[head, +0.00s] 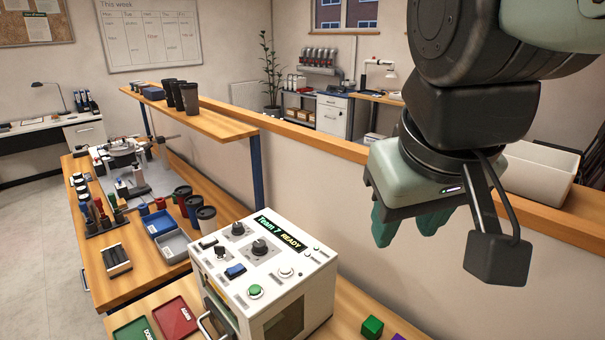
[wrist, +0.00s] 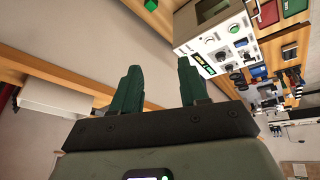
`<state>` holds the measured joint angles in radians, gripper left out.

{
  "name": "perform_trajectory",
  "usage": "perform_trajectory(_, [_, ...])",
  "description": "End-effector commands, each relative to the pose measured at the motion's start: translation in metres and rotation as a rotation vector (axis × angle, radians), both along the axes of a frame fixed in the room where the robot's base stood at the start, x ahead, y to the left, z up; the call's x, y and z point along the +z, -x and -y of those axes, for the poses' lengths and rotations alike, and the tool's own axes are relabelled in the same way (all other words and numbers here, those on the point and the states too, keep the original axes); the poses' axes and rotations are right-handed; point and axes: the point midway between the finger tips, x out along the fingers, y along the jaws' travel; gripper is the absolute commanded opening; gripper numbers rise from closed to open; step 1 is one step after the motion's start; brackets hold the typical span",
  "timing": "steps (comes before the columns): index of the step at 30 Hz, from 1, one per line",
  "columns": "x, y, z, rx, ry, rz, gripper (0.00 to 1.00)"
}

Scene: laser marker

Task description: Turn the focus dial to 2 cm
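The white laser marker (head: 222,270) stands on the wooden bench, with a "Team 7 READY" display on its sloping top panel. Two black dials sit on the panel: a rear one (head: 238,229) and a larger one (head: 260,246) nearer the display. I cannot read their scales or tell which is the focus dial. My gripper (head: 408,232) hangs in the air to the right of the marker and above it, touching nothing. Its green fingers are apart and empty, as the wrist view also shows (wrist: 158,72). The marker is upper right in the wrist view (wrist: 190,45).
A green cube (head: 372,327) lies right of the marker; red (head: 175,318) and green (head: 135,330) trays lie left. A shelf with black cups (head: 186,97) stands behind.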

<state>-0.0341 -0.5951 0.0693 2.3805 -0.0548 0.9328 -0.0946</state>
Motion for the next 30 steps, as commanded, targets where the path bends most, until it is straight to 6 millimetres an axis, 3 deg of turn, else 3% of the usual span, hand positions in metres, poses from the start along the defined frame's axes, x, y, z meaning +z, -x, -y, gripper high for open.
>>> perform_trajectory(1, [0.002, -0.018, -0.008, 0.067, 0.048, -0.037, 0.52])
perform_trajectory(3, [0.004, -0.042, -0.021, 0.176, 0.117, -0.084, 0.63])
perform_trajectory(8, [-0.004, -0.099, -0.059, 0.445, 0.237, -0.188, 0.63])
perform_trajectory(14, [-0.035, -0.163, -0.115, 0.786, 0.31, -0.297, 0.63])
perform_trajectory(18, [-0.066, -0.199, -0.155, 1.014, 0.312, -0.351, 0.63])
perform_trajectory(24, [-0.105, -0.233, -0.197, 1.244, 0.275, -0.384, 0.63])
perform_trajectory(30, [-0.122, -0.243, -0.211, 1.33, 0.254, -0.39, 0.63])
